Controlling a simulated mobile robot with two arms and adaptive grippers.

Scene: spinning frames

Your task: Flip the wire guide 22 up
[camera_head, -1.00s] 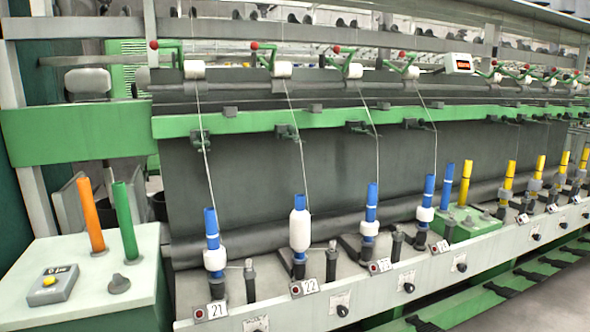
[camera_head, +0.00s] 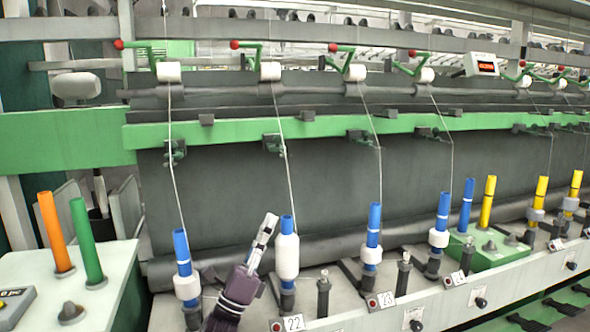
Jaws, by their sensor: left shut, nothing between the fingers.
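Wire guide 22 (camera_head: 274,144) is a small dark green bracket under the long green rail, above the spindle labelled 22 (camera_head: 293,323). It appears to hang down; its exact tilt is too small to tell. A white thread runs past it to the blue tube with a full white bobbin (camera_head: 287,256). My left gripper (camera_head: 268,220) is shut and empty, pointing up from the bottom. In the picture its tips are just left of the bobbin top and well below the guide. My right gripper is out of view.
Blue-tubed spindles 21 (camera_head: 185,268) and 23 (camera_head: 372,240) stand on either side, each with its thread running upward. The green rail (camera_head: 316,128) crosses the frame. A side table (camera_head: 40,285) with orange and green tubes stands at left.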

